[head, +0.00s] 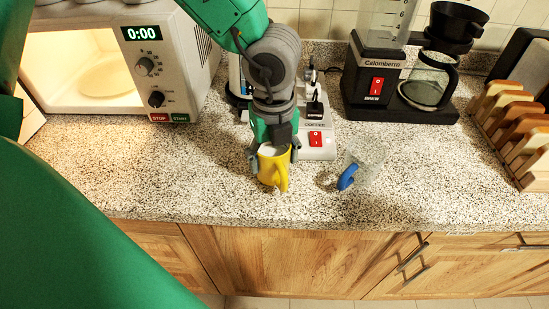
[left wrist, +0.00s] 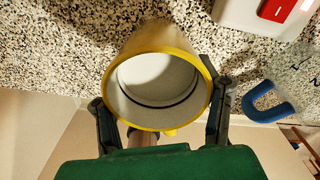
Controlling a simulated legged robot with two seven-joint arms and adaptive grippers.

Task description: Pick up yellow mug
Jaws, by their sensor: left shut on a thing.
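The yellow mug (head: 272,168) is at the front part of the speckled counter in the head view, with its handle toward the front edge. My left gripper (head: 273,158) comes down over it from behind, with one finger on each side of the mug, and is shut on it. In the left wrist view the mug (left wrist: 157,88) shows its yellow rim and white, empty inside between the two fingers (left wrist: 160,115). I cannot tell whether its base touches the counter. My right gripper is not in view.
A clear cup with a blue handle (head: 347,177) lies right of the mug. A small coffee machine (head: 316,140) stands behind. A black coffee maker (head: 375,85), a wooden rack (head: 512,130) and an open microwave (head: 150,60) stand around. The counter's front left (head: 150,175) is clear.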

